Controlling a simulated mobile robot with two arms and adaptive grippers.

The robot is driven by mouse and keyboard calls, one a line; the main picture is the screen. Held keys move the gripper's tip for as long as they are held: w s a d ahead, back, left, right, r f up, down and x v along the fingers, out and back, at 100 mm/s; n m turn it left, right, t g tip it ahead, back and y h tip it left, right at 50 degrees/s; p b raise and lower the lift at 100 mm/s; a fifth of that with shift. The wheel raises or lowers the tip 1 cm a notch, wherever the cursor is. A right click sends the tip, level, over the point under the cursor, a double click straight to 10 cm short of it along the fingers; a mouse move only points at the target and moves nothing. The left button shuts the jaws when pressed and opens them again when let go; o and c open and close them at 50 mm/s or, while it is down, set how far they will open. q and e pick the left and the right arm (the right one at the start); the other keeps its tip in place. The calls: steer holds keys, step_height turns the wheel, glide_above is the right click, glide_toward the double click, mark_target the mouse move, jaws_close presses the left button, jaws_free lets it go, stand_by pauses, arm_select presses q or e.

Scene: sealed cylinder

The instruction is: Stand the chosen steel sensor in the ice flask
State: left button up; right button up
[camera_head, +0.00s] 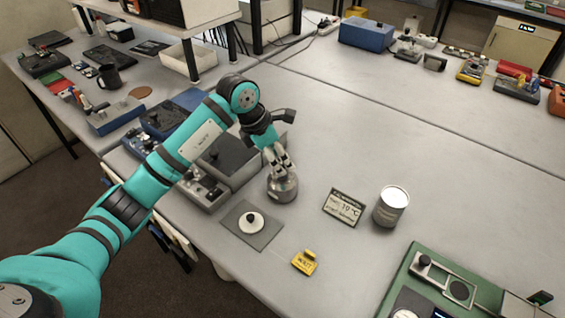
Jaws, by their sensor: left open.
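My left arm reaches in from the left, and its gripper (284,172) points down, open, right over a squat round steel vessel (283,190). The fingertips are at the vessel's top, and I cannot tell whether they touch anything there. No separate steel sensor can be made out; one may be hidden between the fingers. A light grey cylinder with a white top (391,208) stands upright to the right; it may be the ice flask, but I cannot tell whether the white is ice. My right gripper is not in view.
A sign reading 10 °C (344,207) is left of the grey cylinder. A white disc with a black knob lies on a grey mat (268,239). A yellow WAIT tag (305,263) and a green device (411,268) are nearer. Grey boxes stand left of the vessel. The table's middle is clear.

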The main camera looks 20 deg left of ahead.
arm_select(q)
steer(key=b+v, duration=0.1)
steer(key=v, duration=0.8)
steer(key=shift+r+b, duration=0.35)
steer(key=shift+b, duration=0.05)
steer(key=shift+s+f, duration=0.1)
steer(key=shift+s, duration=0.05)
